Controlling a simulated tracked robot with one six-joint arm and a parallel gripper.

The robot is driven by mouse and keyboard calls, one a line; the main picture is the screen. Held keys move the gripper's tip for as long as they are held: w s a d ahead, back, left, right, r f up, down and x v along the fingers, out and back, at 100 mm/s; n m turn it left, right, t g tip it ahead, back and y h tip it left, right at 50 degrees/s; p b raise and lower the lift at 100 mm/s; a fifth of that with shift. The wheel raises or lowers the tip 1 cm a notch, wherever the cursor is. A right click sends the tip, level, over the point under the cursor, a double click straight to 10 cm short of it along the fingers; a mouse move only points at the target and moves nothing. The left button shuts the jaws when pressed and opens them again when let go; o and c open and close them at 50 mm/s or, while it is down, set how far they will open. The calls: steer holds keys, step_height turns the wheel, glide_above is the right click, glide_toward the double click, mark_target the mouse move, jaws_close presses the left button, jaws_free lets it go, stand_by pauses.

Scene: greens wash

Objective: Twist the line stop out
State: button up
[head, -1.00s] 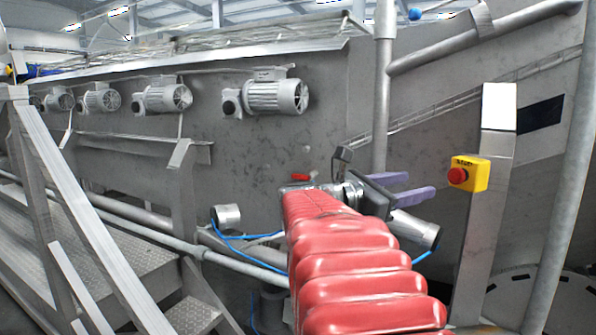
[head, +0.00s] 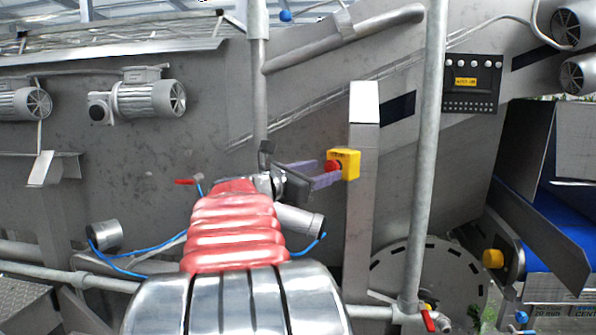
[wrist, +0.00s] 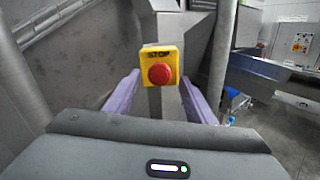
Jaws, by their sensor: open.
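The line stop is a red mushroom button (wrist: 160,73) on a yellow box (wrist: 150,52) marked STOP, fixed to a grey steel post. In the wrist view it sits centred ahead, between and beyond my two purple fingers. In the head view the yellow box (head: 349,163) and red button (head: 333,166) show just at the tips of my gripper (head: 328,173). My gripper is open and empty, its fingers spread to either side of the button. I cannot tell whether the fingertips touch the box.
A steel post (head: 362,210) carries the box, and a round vertical pipe (head: 426,150) stands to its right. A control panel (head: 471,83) hangs farther right. A red-handled valve (head: 186,182) and blue hose lie left of my arm.

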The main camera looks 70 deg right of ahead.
steer(key=shift+x, duration=1.2)
steer(key=shift+c, duration=0.4)
steer(key=c, duration=0.9)
steer(key=shift+m, duration=0.5)
steer(key=shift+c, duration=0.2)
steer(key=m, duration=0.2)
steer(key=shift+m, duration=0.3)
steer(key=m, duration=0.4)
steer(key=shift+s, duration=0.1)
steer(key=shift+f, duration=0.1)
